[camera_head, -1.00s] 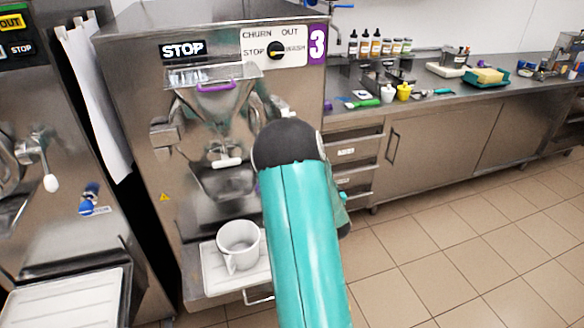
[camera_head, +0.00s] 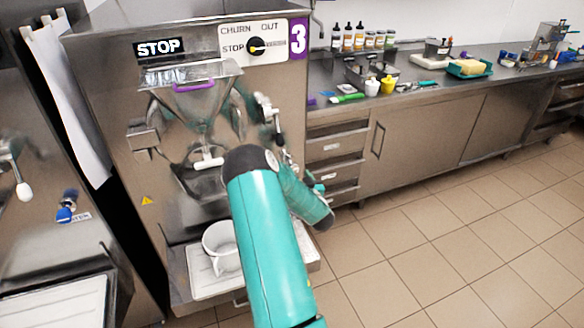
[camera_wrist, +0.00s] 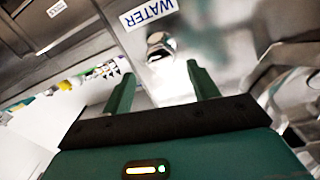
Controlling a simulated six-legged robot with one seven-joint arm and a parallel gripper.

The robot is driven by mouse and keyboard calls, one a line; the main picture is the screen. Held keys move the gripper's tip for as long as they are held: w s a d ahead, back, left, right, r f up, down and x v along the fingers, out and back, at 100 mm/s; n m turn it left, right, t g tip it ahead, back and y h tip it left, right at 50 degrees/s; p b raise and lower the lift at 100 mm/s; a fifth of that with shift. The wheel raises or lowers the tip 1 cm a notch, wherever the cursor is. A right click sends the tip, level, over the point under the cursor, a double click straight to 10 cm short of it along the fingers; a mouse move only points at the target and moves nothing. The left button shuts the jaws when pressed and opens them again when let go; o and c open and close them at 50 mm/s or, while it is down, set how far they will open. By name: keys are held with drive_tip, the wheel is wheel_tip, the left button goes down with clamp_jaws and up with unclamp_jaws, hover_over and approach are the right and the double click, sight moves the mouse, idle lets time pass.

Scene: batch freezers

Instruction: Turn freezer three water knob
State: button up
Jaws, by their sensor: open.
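In the wrist view, an upside-down WATER label (camera_wrist: 148,14) sits on a steel panel. A shiny round metal knob (camera_wrist: 160,43) stands beside the label. My gripper (camera_wrist: 163,84) is open, with two green fingers apart and nothing between them. The knob appears just past the fingertips, roughly in line with the gap and apart from them. In the head view, freezer three (camera_head: 100,110) bears a purple 3 sign. My teal arm covers the lower right of its front, hiding its water knob and my gripper there.
A white cup (camera_head: 215,240) stands on a tray (camera_head: 205,285) below freezer three's spout. A hopper with a purple handle (camera_head: 205,83) is above. The neighbouring freezer has a blue water knob (camera_head: 67,206). A counter (camera_head: 420,72) with bottles stands right; the tiled floor before it is clear.

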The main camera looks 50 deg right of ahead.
sight(294, 169)
drive_tip(key=x, duration=0.6)
drive_tip(key=shift+w+f, duration=0.1)
drive_tip(key=c, duration=1)
